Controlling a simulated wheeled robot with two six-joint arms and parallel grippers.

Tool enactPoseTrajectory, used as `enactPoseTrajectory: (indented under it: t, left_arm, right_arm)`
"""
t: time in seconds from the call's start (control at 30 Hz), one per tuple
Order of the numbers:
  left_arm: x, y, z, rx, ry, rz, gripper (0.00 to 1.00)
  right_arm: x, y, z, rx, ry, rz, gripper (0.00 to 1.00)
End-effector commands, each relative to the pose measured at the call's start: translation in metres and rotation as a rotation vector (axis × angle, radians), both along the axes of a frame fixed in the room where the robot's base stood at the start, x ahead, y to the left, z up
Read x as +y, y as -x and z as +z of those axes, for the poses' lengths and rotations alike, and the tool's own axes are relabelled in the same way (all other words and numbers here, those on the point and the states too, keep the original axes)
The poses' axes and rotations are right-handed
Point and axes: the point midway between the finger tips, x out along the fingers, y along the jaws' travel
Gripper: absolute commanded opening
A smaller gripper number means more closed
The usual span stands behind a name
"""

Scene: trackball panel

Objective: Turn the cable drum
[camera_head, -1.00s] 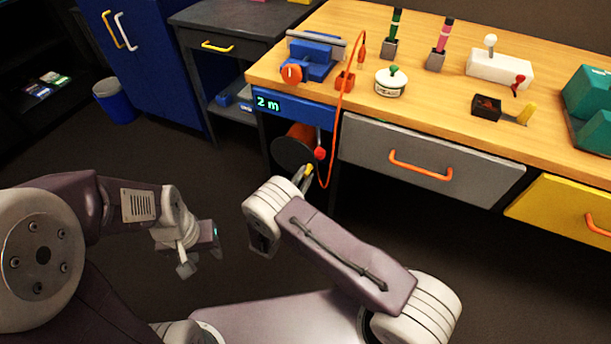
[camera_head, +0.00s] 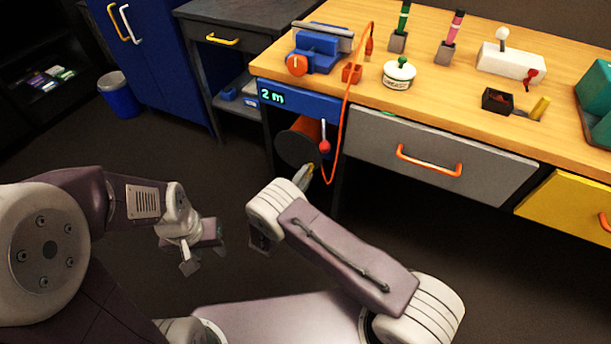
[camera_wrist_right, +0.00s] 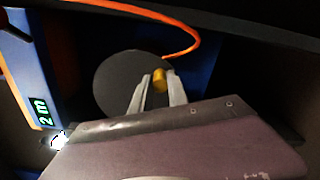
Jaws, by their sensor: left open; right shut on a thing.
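The cable drum (camera_head: 297,147) hangs under the left end of the workbench, a dark disc with an orange winding behind it. In the right wrist view its dark round face (camera_wrist_right: 112,85) fills the middle. My right gripper (camera_wrist_right: 159,82) is shut on a small yellow handle (camera_wrist_right: 160,80) in front of that face. In the head view the right gripper (camera_head: 305,174) is partly hidden by its own wrist. An orange cable (camera_head: 341,120) loops from the bench top to below the drum. A display (camera_head: 272,96) reads "2 m". My left gripper (camera_head: 203,261) is open and empty, away from the bench.
A red-knobbed lever (camera_head: 324,146) hangs close beside the drum. A grey drawer (camera_head: 400,150) with an orange handle is to the right. A blue vise-like tool (camera_head: 318,50) stands above on the bench. Open floor lies left, near a blue bin (camera_head: 119,93).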

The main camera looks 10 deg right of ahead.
Motion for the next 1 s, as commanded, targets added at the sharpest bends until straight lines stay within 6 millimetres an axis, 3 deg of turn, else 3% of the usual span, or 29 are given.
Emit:
enactPoseTrajectory:
  t: [0.3, 0.33, 0.4, 0.73, 1.0]
  left_arm:
    - [0.0, 0.0, 0.0, 0.0, 0.0, 0.0, 0.41]
    - [0.0, 0.0, 0.0, 0.0, 0.0, 0.0, 0.41]
    - [0.0, 0.0, 0.0, 0.0, 0.0, 0.0, 0.41]
    - [0.0, 0.0, 0.003, 0.0, 0.0, 0.0, 0.41]
    - [0.0, 0.0, 0.023, 0.0, 0.0, 0.0, 0.41]
  right_arm:
    - [0.0, 0.0, 0.0, 0.001, 0.001, -0.001, 0.0]
    - [0.0, 0.0, 0.0, 0.001, 0.001, -0.001, 0.28]
    - [0.0, 0.0, 0.0, 0.001, 0.001, -0.001, 0.41]
    - [0.003, 0.003, 0.001, 0.001, 0.001, 0.001, 0.41]
    - [0.035, 0.049, 0.003, 0.001, 0.002, 0.005, 0.41]
